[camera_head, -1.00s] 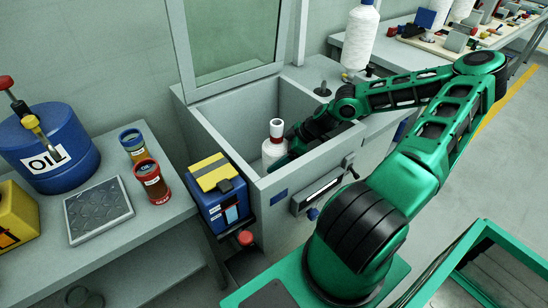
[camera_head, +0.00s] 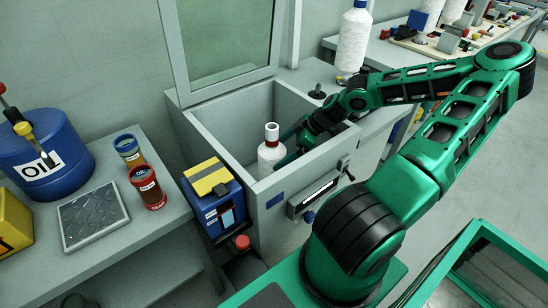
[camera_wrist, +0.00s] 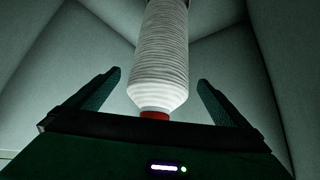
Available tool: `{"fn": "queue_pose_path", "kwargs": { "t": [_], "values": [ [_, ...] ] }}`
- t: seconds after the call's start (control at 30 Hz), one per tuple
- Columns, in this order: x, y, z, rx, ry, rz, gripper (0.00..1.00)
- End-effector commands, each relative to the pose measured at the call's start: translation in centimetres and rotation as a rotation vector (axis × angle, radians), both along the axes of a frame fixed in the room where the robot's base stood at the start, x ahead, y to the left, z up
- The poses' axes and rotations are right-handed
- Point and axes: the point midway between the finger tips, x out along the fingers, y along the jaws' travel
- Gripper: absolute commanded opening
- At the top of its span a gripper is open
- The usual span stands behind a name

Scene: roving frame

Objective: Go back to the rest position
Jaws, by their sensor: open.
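My gripper (camera_wrist: 160,92) is open in the wrist view, with one finger on each side and a visible gap to the white thread spool (camera_wrist: 160,55) between and beyond them. In the head view my green arm reaches over the wall of a grey open-topped box (camera_head: 205,125), and my gripper (camera_head: 288,152) is inside it. The spool (camera_head: 270,156), white with a red band near its top, stands upright in the box beside my gripper. The fingertips are partly hidden in the head view.
The box's window lid (camera_head: 228,40) stands open behind. A blue and yellow case (camera_head: 212,197) is at its front left. A blue oil drum (camera_head: 45,155), two jars and a tray (camera_head: 93,214) sit on the left bench. Another white spool (camera_head: 355,40) stands behind my arm.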

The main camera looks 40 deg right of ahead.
Motion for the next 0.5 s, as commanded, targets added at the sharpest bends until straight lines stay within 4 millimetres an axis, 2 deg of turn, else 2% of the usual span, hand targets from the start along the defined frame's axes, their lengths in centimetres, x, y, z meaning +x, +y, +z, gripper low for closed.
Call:
{"fn": "queue_pose_path", "kwargs": {
  "t": [0.17, 0.5],
  "values": [
    [-0.53, -0.53, 0.89, 0.0, 0.0, 0.0, 1.0],
    [-0.56, -0.52, 0.96, 0.001, 0.001, 0.001, 1.0]
  ]
}}
